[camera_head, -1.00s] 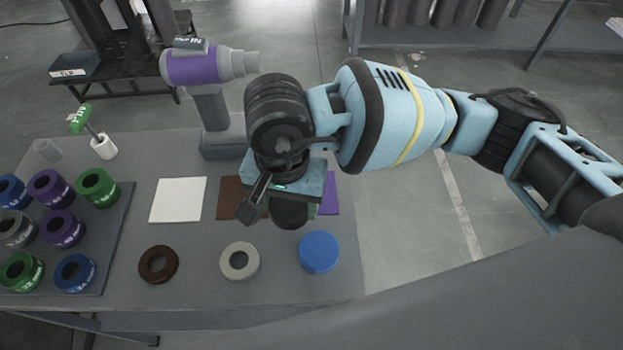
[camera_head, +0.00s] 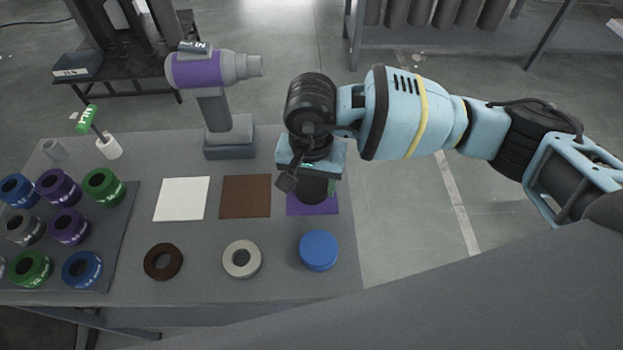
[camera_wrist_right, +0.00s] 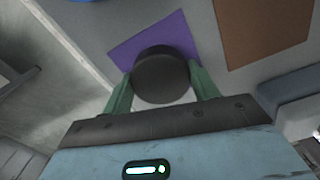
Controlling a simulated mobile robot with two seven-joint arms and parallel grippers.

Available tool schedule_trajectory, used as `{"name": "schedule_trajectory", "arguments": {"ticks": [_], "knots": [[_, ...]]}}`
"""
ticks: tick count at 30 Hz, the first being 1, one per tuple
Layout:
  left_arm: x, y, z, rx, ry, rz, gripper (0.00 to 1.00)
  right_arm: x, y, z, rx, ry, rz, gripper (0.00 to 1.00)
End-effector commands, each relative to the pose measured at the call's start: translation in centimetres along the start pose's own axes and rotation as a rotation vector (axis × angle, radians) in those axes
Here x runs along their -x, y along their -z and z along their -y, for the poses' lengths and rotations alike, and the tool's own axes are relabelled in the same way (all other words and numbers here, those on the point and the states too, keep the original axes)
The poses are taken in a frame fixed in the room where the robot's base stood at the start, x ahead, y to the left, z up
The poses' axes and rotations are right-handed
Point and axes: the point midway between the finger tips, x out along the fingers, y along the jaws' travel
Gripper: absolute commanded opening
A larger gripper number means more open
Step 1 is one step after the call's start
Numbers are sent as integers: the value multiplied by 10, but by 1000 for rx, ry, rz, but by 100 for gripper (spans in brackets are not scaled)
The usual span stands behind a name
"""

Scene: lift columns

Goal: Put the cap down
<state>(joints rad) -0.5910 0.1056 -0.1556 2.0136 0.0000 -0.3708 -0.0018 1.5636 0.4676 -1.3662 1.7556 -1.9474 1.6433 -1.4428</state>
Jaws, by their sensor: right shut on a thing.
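My right gripper (camera_wrist_right: 161,88) is shut on a black round cap (camera_wrist_right: 160,72), with one green finger on each side of it. In the head view the black cap (camera_head: 312,191) shows below the gripper and overlaps the purple square (camera_head: 327,209). In the wrist view the purple square (camera_wrist_right: 178,36) lies behind the cap. I cannot tell whether the cap touches the square or hangs above it. The gripper's fingers are mostly hidden in the head view. My left gripper is not in view.
A brown square (camera_head: 246,196) and a white square (camera_head: 182,199) lie to the left. A purple-grey power tool (camera_head: 214,70) stands behind. Several coloured rings fill the left mat (camera_head: 118,230).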

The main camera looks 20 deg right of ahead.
Motion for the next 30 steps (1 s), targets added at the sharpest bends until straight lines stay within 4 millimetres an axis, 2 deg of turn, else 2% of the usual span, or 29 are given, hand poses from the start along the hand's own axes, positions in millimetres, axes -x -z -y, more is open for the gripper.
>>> {"name": "schedule_trajectory", "arguments": {"ticks": [11,12,17,26,30], "knots": [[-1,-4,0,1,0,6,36,-5,0,0,1,1,1,32],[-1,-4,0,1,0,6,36,-6,0,0,1,0,1,61],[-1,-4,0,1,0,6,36,-5,0,0,1,1,0,81],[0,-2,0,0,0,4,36,-3,0,0,1,1,-1,81],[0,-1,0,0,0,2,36,8,0,1,1,3,-2,81]]}}
